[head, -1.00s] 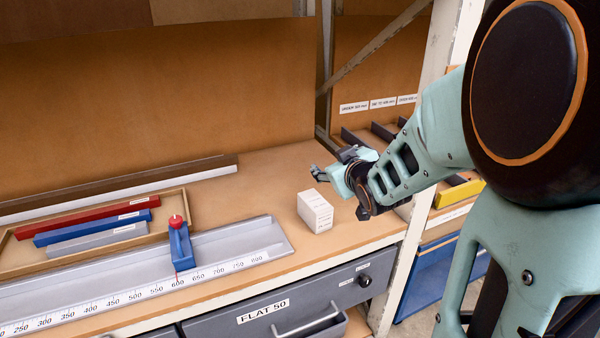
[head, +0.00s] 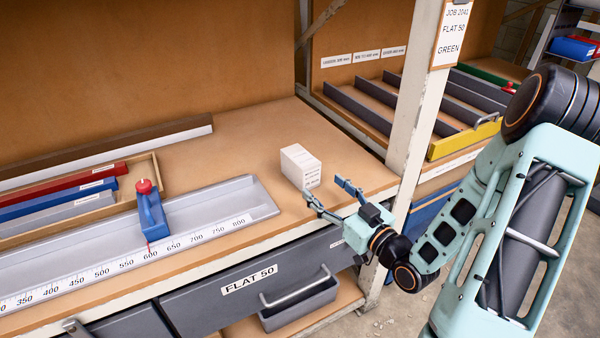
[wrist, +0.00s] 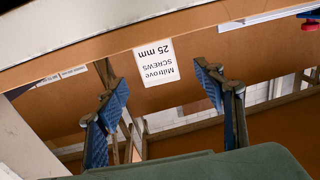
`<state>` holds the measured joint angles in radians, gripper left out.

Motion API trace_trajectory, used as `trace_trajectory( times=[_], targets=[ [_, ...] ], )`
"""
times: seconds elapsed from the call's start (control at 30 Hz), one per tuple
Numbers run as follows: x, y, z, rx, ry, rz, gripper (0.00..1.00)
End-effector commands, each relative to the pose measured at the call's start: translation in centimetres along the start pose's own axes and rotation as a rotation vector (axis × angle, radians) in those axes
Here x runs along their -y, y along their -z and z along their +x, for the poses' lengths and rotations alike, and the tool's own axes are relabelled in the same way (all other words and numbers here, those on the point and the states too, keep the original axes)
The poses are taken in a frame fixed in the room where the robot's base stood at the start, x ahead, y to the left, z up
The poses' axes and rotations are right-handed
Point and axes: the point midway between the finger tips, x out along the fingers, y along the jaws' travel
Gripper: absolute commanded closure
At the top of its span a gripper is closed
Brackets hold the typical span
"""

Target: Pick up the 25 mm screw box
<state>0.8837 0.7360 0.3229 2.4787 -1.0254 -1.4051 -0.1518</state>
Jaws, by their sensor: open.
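The 25 mm screw box (head: 300,167) is a small white carton standing on the wooden bench top, right of the grey measuring tray. In the wrist view its printed face (wrist: 156,62) reads "Miltrove SCREWS 25 mm" upside down. My gripper (head: 326,190) is at the bench's front edge, just in front of the box, with its fingers pointing at it. In the wrist view the two blue-padded fingers are spread wide (wrist: 160,78), and the box appears beyond and between them. The gripper is open and holds nothing. Contact with the box is not visible.
The grey tray with a scale (head: 225,208) carries a blue stop (head: 151,216). Red, blue and grey bars lie in a wooden tray (head: 158,180). A white post (head: 413,110) stands right of the box. The bench around the box is clear.

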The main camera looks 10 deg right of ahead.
Motion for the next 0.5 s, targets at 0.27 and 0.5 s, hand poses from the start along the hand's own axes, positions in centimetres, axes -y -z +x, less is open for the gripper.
trace_trajectory(
  times=[0.27, 0.5],
  targets=[
    [0.1, 0.1, 4.2, -0.008, 0.005, 0.001, 0.38],
    [0.0, 0.1, 6.2, -0.007, 0.003, 0.001, 0.38]
  ],
)
